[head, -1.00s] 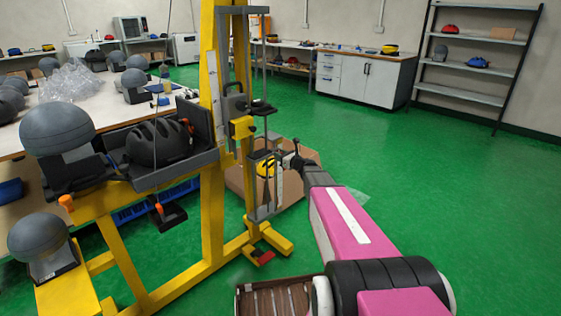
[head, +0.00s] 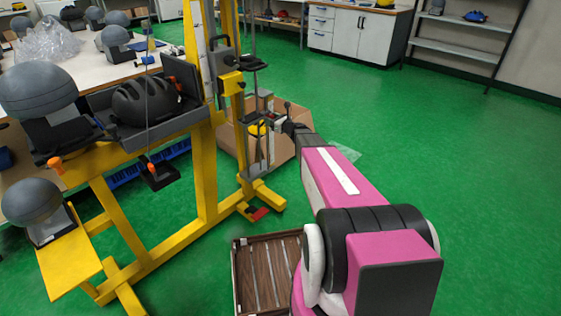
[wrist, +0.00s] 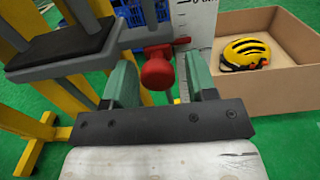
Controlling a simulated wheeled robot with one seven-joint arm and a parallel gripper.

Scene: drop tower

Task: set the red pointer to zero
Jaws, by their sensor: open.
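In the wrist view, the red pointer (wrist: 157,70) has a round red knob facing me and a short red bar behind it. The bar reaches right towards a white scale (wrist: 197,18) marked 0 cm at its top. My gripper (wrist: 161,72) is open, with one green finger on each side of the knob and a visible gap on both sides. Nothing is clamped. In the head view, my gripper is at the drop tower's (head: 208,150) lower right side, too small there to show its fingers or the pointer clearly.
A grey bracket with a black pad (wrist: 65,45) is close on the left in the wrist view. A cardboard box (wrist: 290,95) holding a yellow helmet (wrist: 245,54) is on the right. A wooden tray (head: 240,270) lies near my base. Green floor at right is clear.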

